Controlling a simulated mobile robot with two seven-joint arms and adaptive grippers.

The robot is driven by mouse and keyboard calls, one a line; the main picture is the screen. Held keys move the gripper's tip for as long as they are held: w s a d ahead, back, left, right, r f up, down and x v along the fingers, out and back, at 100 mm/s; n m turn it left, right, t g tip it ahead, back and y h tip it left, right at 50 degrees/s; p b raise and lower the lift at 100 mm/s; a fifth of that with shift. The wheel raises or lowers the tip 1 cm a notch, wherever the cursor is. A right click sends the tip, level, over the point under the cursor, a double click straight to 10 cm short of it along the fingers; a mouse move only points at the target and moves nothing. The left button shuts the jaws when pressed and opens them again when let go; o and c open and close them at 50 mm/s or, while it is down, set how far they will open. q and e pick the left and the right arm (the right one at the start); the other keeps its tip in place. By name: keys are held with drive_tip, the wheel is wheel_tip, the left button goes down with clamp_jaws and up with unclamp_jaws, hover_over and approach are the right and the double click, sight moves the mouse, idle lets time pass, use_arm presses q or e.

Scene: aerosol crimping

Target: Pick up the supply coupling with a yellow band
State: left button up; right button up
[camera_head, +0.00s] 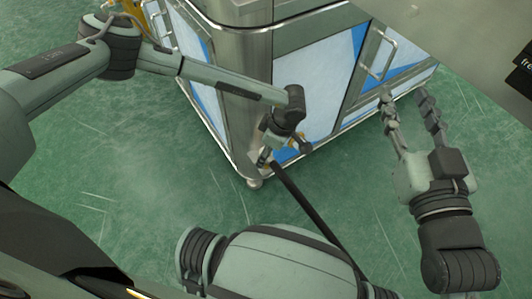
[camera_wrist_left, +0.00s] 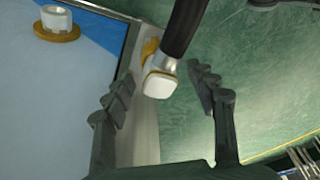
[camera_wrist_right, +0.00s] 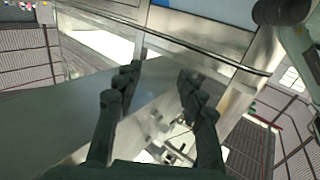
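The supply coupling (camera_wrist_left: 160,80) is a pale metal end on a dark hose (camera_wrist_left: 185,25), with a yellow part showing at its left side in the left wrist view. My left gripper (camera_wrist_left: 163,93) is open; its fingers are spread to either side of the coupling's end, with visible space on both sides. In the head view my left gripper (camera_head: 272,142) is at the cabinet's near corner, with the coupling small and partly hidden there. My right gripper (camera_head: 407,95) is open and empty, right of the cabinet; it also shows in the right wrist view (camera_wrist_right: 162,80).
A white fitting with a yellow ring (camera_wrist_left: 57,24) sits on the cabinet panel. The steel cabinet (camera_head: 240,100) with blue and white panels and door handles is close to my left arm. A dark hose (camera_head: 315,210) runs down from the corner. The green floor (camera_head: 130,180) is open at left.

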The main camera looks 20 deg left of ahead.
use_arm(q)
clamp_jaws()
drive_tip(key=shift+r, duration=0.1)
